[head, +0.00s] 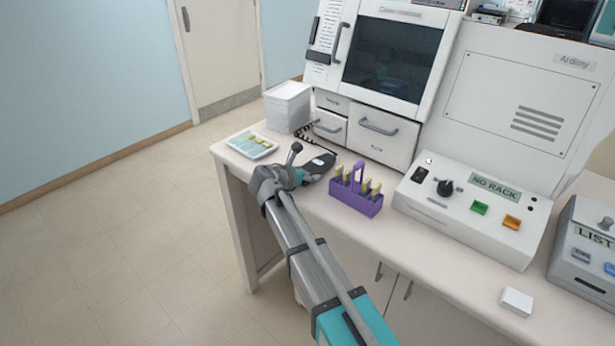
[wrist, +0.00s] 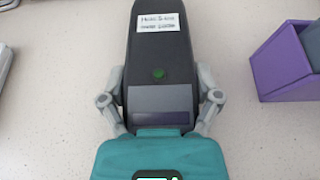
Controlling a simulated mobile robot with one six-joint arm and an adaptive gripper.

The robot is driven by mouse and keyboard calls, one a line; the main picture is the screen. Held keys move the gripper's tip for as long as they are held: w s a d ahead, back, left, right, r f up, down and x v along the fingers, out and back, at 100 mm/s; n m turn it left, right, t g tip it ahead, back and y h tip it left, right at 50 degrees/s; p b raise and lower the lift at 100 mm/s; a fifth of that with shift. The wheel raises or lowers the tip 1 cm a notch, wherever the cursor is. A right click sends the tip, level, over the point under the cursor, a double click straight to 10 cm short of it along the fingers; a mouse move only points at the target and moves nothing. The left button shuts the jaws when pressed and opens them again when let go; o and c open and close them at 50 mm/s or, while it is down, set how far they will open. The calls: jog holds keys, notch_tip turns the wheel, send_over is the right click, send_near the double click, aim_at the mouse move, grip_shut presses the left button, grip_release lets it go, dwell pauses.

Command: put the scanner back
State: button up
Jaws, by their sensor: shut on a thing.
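The scanner (head: 321,163) is a dark handheld device at the left part of the bench, in front of the drawers. In the wrist view the scanner (wrist: 158,55) fills the middle, with a white label, a green button and a dark screen. My gripper (wrist: 160,98) has one finger on each side of its body and is shut on it. In the head view my gripper (head: 303,174) is partly hidden by my own wrist. I cannot tell whether the scanner touches the bench or hangs just above it. No holder for it can be made out clearly.
A purple rack (head: 355,197) with several yellow-topped items stands close to the right. A tray of slides (head: 251,145) and a white bin (head: 287,106) are to the left. A black coiled cord (head: 306,132) lies behind. A control box (head: 470,215) labelled NO RACK stands farther right.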

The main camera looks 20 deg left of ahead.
dwell(0.3)
jog(key=o, duration=1.1)
jog(key=shift+f, duration=0.1)
jog(key=shift+r, duration=0.2)
jog(key=shift+s+a+r, duration=0.1)
jog(key=shift+s, duration=0.15)
jog(key=p+v, duration=0.4)
jog(key=v, duration=0.5)
jog(key=shift+s+r, duration=0.2)
jog(key=shift+s, duration=0.1)
jog(key=shift+p+v, duration=0.3)
jog(key=shift+v, duration=0.6)
jog(key=shift+f, duration=0.15)
